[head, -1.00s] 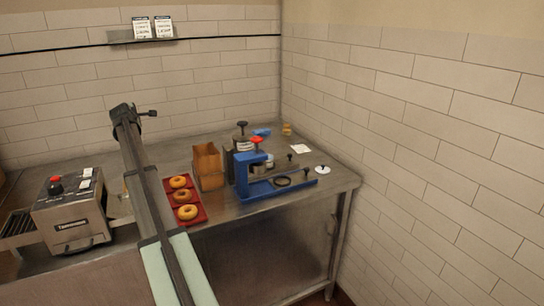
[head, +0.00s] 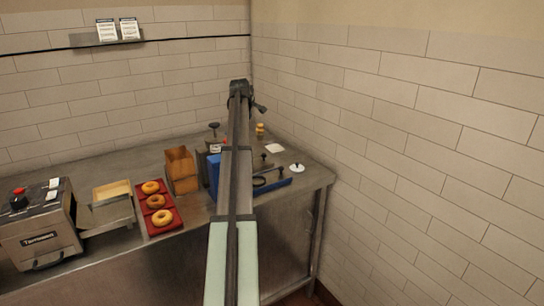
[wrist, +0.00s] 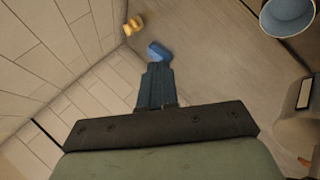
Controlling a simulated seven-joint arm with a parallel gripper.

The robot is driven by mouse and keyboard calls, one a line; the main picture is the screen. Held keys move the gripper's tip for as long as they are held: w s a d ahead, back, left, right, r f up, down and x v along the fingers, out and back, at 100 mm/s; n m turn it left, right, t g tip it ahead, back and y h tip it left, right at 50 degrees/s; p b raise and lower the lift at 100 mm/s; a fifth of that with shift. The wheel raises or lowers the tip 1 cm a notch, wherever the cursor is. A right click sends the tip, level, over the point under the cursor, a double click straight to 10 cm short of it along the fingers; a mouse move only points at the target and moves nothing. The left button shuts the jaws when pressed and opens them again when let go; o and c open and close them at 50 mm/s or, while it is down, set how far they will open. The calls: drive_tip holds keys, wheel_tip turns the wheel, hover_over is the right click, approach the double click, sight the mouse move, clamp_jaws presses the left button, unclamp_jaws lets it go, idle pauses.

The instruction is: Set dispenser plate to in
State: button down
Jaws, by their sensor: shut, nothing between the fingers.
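The blue stand (head: 213,180), which looks like the dispenser, is on the counter and partly hidden behind my arm. A dark ring-shaped plate (head: 259,182) sits low at its right side. I cannot tell which part is the dispenser plate or how far in it is.
A red tray (head: 167,229) with three bagels and a wooden box (head: 182,169) stand left of the dispenser. A white disc (head: 297,168) lies to its right. A small yellowish jar (head: 260,130) stands near the tiled wall. A grey machine (head: 38,232) is far left.

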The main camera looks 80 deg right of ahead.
sight(266, 160)
drive_tip(key=s+d+f+m+t+y, duration=0.1)
drive_tip(key=s+f+m+t+y, duration=0.35)
drive_tip(key=s, duration=0.55)
drive_tip(key=s+d+f+m+t+y, duration=0.1)
drive_tip(key=s+f+m+t+y, duration=0.15)
drive_tip(key=s+f+m, duration=0.45)
drive_tip(key=shift+n+g, duration=0.4)
drive_tip(key=shift+n, duration=0.45)
drive_tip(key=f, duration=0.2)
drive_tip(key=w+f, duration=0.1)
drive_tip(key=f, duration=0.2)
drive_tip(key=w+d+f, duration=0.1)
drive_tip(key=f, duration=0.1)
drive_tip(key=shift+w+d+f, duration=0.1)
drive_tip(key=shift+w+f, duration=0.15)
drive_tip(key=w, duration=0.1)
drive_tip(key=w+a, duration=0.1)
drive_tip(key=shift+w+a+f, duration=0.1)
drive_tip(key=shift+w, duration=0.3)
drive_tip(key=shift+w+a, duration=0.25)
drive_tip(key=shift+w, duration=0.4)
drive_tip(key=shift+w+a, duration=0.1)
